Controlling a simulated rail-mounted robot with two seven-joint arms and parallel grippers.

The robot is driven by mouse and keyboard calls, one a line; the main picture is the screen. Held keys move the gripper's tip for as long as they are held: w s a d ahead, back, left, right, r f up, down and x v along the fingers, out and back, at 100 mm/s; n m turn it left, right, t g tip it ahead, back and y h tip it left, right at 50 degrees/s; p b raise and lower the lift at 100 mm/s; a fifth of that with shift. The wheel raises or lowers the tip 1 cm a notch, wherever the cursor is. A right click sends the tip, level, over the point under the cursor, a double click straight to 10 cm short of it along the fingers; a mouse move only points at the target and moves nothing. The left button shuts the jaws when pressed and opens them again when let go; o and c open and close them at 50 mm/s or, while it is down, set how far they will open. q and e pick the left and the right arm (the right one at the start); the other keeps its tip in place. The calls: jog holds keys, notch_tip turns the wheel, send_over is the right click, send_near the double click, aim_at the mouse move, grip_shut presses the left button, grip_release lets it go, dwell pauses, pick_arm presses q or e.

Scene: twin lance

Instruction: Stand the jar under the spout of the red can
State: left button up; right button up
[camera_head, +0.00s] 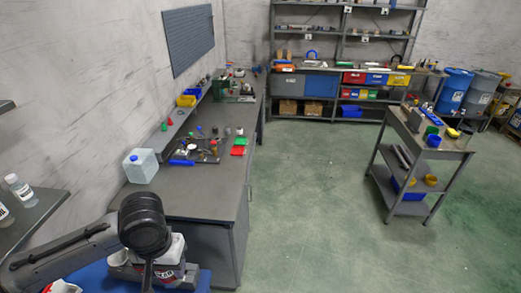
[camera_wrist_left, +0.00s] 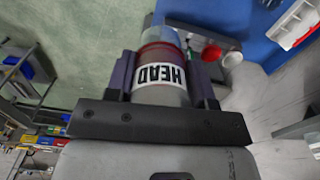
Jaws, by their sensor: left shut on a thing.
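My left gripper (camera_wrist_left: 163,80) is shut around a clear jar (camera_wrist_left: 160,38) with reddish contents and a white "HEAD" label, seen in the left wrist view. In the head view my left gripper (camera_head: 148,268) is at the bottom, over a blue surface (camera_head: 95,276). A white-labelled container (camera_head: 172,274) shows there behind my arm; I cannot tell whether it is the held jar. A red round part (camera_wrist_left: 212,53) with a white piece is just beside the jar in the wrist view. I cannot make out the red can or its spout for certain. My right gripper is not in view.
A long grey workbench (camera_head: 195,203) carries a large translucent jug (camera_head: 141,167) and small tools. A shelf with bottles (camera_head: 18,187) is at the left. A red and white object (camera_head: 62,287) lies at the bottom left. A cart (camera_head: 440,150) stands at the right; the floor between is clear.

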pick_arm(q)
jog(key=shift+w+r, duration=0.15)
jog(key=shift+r, duration=0.45)
jog(key=shift+w+r, duration=0.15)
jog(key=shift+r, duration=0.45)
jog(key=s+r+p, duration=0.9)
jog(key=r+p, duration=0.2)
jog(key=p, duration=0.4)
jog(key=shift+w+r, duration=0.1)
